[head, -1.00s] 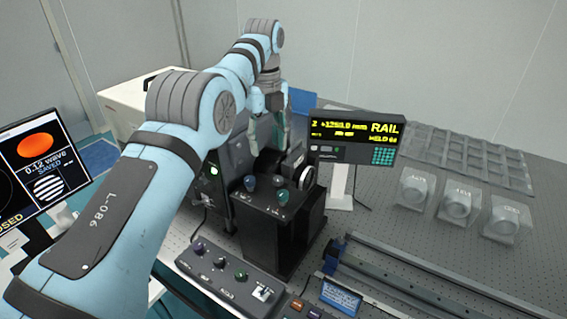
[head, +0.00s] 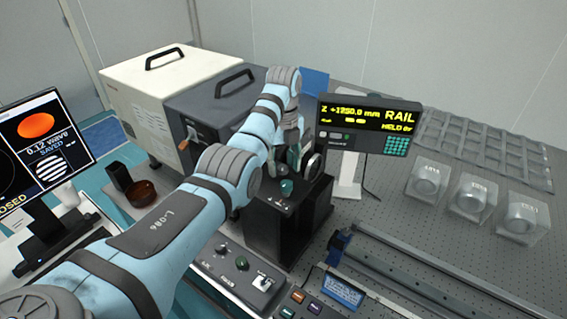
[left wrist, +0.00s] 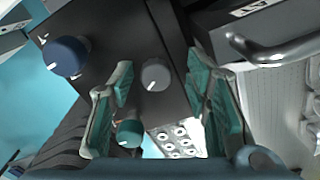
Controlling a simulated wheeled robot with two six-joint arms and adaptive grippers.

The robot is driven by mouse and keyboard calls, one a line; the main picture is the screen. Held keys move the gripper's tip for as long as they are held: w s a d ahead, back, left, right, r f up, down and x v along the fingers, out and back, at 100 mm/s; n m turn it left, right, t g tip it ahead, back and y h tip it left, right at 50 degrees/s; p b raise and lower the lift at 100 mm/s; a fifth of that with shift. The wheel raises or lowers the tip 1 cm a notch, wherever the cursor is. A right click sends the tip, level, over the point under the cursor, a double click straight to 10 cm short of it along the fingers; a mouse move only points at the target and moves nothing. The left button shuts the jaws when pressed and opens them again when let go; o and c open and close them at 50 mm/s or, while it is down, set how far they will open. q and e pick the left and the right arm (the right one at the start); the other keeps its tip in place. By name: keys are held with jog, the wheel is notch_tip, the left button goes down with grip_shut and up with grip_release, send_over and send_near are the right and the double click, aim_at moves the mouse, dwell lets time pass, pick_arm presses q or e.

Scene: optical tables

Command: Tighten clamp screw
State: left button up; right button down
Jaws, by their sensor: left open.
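My left gripper (head: 287,157) is open above a black block (head: 273,224) with knobs on its top. In the left wrist view its two teal-padded fingers (left wrist: 160,108) are spread wide, with nothing held. A grey knob (left wrist: 155,75) with a white mark shows in the gap between them. A blue knob (left wrist: 66,56) lies left of the fingers, and a teal knob (left wrist: 130,132) lies near the left finger; the teal knob also shows in the head view (head: 286,187). I cannot tell which of them is the clamp screw. My arm hides part of the block.
A readout reading RAIL (head: 369,122) stands close right of the gripper. A cream box (head: 150,85) and a dark grey box (head: 215,105) stand behind the arm. A control box (head: 237,268) and a long rail (head: 420,280) lie in front. Several clear cases (head: 475,197) stand at right.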

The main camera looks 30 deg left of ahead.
pick_arm(q)
jog(key=shift+s, duration=0.3)
jog(key=shift+s+r, duration=0.1)
jog(key=c, duration=0.3)
grip_shut()
pick_arm(e)
jog(key=shift+s, duration=0.3)
